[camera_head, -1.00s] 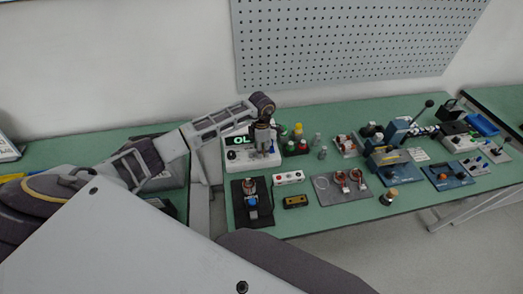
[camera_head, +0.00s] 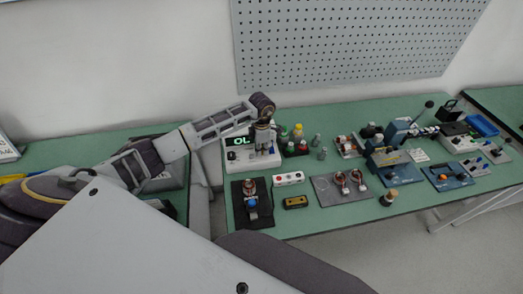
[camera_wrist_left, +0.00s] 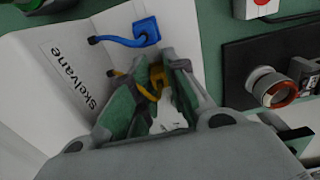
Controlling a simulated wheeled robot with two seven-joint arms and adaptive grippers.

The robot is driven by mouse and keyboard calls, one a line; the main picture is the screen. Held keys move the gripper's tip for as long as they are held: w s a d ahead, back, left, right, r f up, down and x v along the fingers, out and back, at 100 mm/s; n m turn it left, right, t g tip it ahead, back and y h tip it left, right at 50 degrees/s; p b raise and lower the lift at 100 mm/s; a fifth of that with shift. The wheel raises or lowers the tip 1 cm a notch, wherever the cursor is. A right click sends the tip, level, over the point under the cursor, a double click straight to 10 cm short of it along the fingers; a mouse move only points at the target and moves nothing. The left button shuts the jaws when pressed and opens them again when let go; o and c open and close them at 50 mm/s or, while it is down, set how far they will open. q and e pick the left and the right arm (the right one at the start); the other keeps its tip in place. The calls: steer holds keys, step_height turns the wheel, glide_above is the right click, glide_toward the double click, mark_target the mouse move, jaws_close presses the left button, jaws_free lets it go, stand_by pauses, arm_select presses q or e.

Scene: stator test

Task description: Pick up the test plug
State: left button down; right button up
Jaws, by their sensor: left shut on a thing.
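The test plug (camera_wrist_left: 156,84) is a small yellow piece with a yellow lead, seen in the left wrist view between my fingers. My left gripper (camera_wrist_left: 160,72) is shut on it, and the fingers hide part of it. It is at the white meter (camera_wrist_left: 60,75), beside a blue plug (camera_wrist_left: 146,31) with a blue lead. In the head view my left gripper (camera_head: 264,151) points down over the front right of the meter (camera_head: 231,156), which reads "OL". The plug itself cannot be made out there. My right gripper is not in view.
A black plate (camera_head: 240,217) with a copper-wound part and a blue knob stands in front of the meter. A white box with buttons (camera_head: 289,178) and a yellow-black block (camera_head: 295,202) are to its right. Bottles (camera_head: 298,132) stand close right of the gripper.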

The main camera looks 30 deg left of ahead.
mark_target(262, 149)
arm_select(q)
steer(key=shift+r+b, duration=0.95)
steer(key=shift+r, duration=4.05)
steer(key=s+d, duration=0.7)
steer(key=d, duration=0.4)
steer(key=shift+d, duration=0.15)
steer(key=shift+f, duration=0.25)
